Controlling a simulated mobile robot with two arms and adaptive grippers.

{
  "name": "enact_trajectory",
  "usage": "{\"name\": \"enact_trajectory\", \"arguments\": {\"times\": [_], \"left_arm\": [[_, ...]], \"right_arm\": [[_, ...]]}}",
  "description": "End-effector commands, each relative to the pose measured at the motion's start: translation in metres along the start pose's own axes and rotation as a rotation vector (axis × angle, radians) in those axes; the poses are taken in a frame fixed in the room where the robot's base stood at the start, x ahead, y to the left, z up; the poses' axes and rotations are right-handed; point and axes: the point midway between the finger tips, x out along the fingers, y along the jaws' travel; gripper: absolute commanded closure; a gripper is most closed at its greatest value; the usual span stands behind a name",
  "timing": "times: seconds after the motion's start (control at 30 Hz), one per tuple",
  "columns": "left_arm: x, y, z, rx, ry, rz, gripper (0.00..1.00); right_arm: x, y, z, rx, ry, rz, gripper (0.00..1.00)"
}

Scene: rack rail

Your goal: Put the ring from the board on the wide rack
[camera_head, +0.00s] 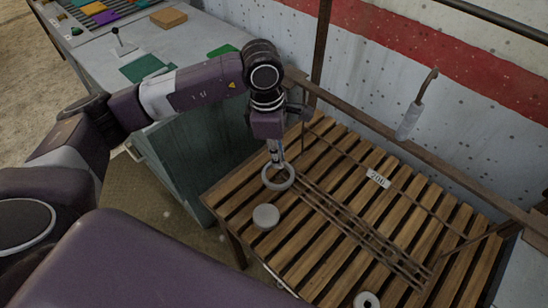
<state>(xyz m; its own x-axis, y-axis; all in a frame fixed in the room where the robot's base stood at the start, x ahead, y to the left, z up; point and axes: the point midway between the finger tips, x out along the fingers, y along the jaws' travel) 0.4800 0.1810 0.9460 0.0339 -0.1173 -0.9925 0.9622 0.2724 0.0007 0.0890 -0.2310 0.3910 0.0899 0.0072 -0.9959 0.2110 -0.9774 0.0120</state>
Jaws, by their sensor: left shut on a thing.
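A grey ring (291,182) hangs from my left gripper (276,162), which is shut on it and points down. The ring is over the left part of a slatted wooden rack (345,160); I cannot tell whether it touches the slats or the rods. I cannot tell which thing is the board. My right gripper is not in view.
A grey disc (265,216) lies on the slats near the ring. Another pale ring (366,300) is at the bottom edge. A white-handled tool (411,119) hangs by the rail (385,130). A grey counter (190,45) with coloured pieces stands at upper left.

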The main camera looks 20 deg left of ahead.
Motion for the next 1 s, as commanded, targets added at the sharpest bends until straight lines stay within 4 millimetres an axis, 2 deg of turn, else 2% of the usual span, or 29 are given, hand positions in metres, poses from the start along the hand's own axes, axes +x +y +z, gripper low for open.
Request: {"name": "enact_trajectory", "arguments": {"times": [0.2,0.43,0.63,1.0], "left_arm": [[0.009,0.014,-0.001,-0.34,0.001,0.039,1.0],[0.018,0.024,-0.004,-0.58,0.002,0.069,1.0],[0.02,0.028,-0.005,-0.671,0.001,0.081,1.0],[0.038,0.041,0.003,-0.686,0.001,0.083,1.0]], "right_arm": [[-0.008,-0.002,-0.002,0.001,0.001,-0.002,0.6],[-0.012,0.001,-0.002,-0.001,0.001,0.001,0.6],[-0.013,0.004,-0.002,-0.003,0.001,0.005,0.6],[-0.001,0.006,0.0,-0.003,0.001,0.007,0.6]]}}
